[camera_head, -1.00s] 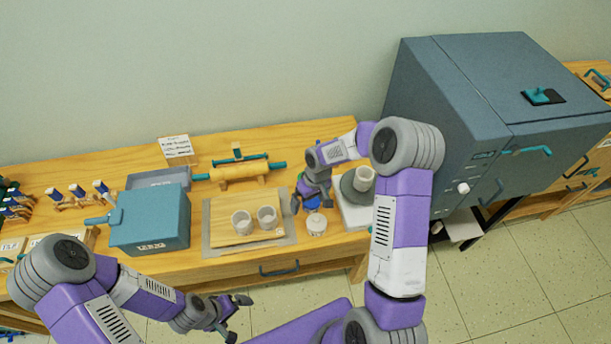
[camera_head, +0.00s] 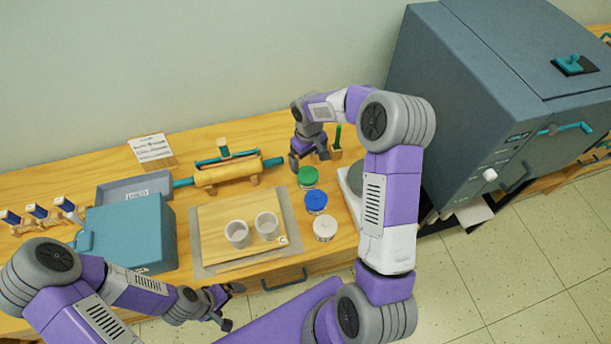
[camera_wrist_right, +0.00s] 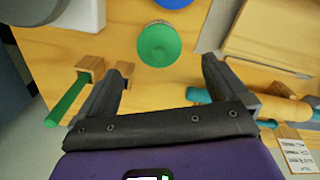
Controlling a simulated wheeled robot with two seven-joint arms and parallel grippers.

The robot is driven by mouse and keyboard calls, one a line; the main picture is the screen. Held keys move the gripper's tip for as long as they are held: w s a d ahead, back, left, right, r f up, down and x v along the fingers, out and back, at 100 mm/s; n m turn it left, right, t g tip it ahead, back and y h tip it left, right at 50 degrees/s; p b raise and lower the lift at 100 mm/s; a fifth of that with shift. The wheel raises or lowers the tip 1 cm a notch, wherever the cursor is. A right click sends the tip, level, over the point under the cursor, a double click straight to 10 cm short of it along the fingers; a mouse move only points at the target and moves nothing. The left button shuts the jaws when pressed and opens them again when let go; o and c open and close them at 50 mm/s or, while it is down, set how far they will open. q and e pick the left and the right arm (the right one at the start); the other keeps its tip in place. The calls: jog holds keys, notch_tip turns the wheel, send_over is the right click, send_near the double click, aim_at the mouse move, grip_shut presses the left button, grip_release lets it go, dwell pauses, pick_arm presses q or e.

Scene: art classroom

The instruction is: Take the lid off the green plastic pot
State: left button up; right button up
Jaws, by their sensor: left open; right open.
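The green plastic pot (camera_head: 308,178) stands on the wooden table, with its round green lid on top. It is the farthest in a row with a blue-lidded and a white-lidded pot. In the right wrist view the green lid (camera_wrist_right: 159,44) lies ahead of and between the finger directions, apart from the fingers. My right gripper (camera_head: 308,161) is open and empty, just behind the green pot; its two fingers also show in the wrist view (camera_wrist_right: 164,70). My left gripper (camera_head: 233,306) is open and empty in front of the table's front edge.
A blue-lidded pot (camera_head: 316,202) and a white-lidded pot (camera_head: 325,228) stand in front of the green one. A board with two cups (camera_head: 238,235) lies to the left. A rolling pin (camera_head: 228,172) rests behind it. A green-handled tool (camera_head: 337,137) stands at right. The kiln (camera_head: 500,110) is farther right.

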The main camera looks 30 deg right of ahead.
aim_at(308, 170)
jog(key=f, duration=0.7)
jog(key=shift+w+d+f+b, duration=0.1)
jog(key=shift+w+f+b, duration=0.1)
jog(key=shift+f+b, duration=0.1)
jog(key=c, duration=1)
